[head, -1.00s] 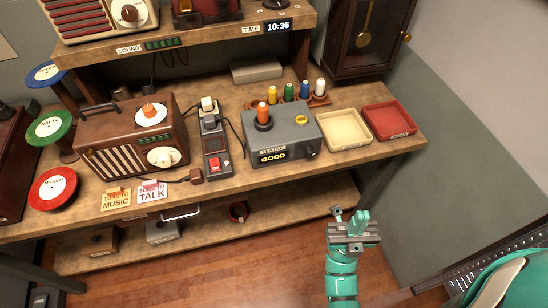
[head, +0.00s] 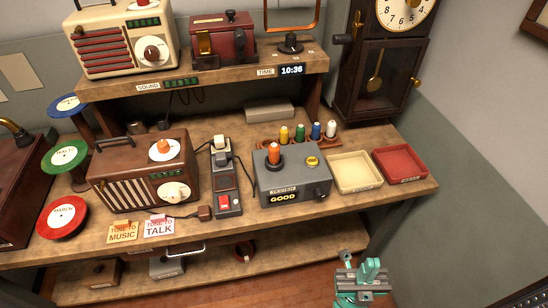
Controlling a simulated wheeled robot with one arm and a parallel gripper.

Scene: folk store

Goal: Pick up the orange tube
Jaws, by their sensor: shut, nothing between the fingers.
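The orange tube (head: 274,153) stands upright in the dark round socket on top of the grey tester box (head: 291,181), whose front display reads GOOD. A smaller orange piece (head: 164,146) sits on a white disc on top of the brown radio (head: 143,172). My gripper (head: 360,267) is at the bottom of the picture, in front of the bench and below its top, well apart from the orange tube. It is shut and empty.
A rack behind the tester holds yellow, green, blue and white tubes (head: 316,130). A cream tray (head: 355,172) and a red tray (head: 400,163) lie to its right. A switch box (head: 226,180) stands left. The upper shelf (head: 205,77) overhangs the back.

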